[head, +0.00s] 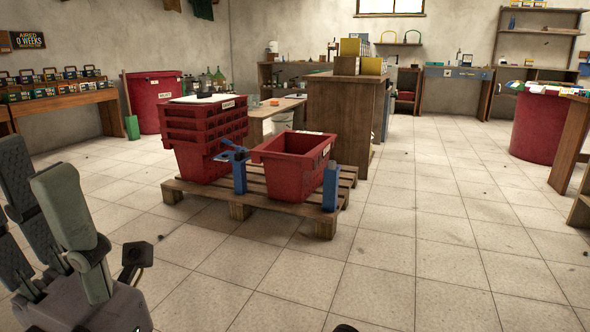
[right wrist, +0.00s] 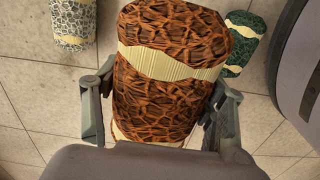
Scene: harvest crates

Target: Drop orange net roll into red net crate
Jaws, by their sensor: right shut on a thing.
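An orange net roll (right wrist: 170,95) with cream bands fills the middle of the right wrist view. My right gripper (right wrist: 160,108) is shut on it, with a finger on each side. A red crate (head: 284,177) stands open-topped on a wooden pallet (head: 258,208) in the head view. A stack of red crates (head: 205,146) stands beside it on the left. The crate labels are too small to read. My left gripper (head: 82,225) is at the lower left of the head view, open and empty, well apart from the crates.
A grey-white net roll (right wrist: 73,22) and a green one (right wrist: 240,45) lie on the floor below the held roll. Blue posts (head: 331,188) stand at the pallet's front. A wooden counter (head: 342,125) stands behind it. The tiled floor in front and to the right is clear.

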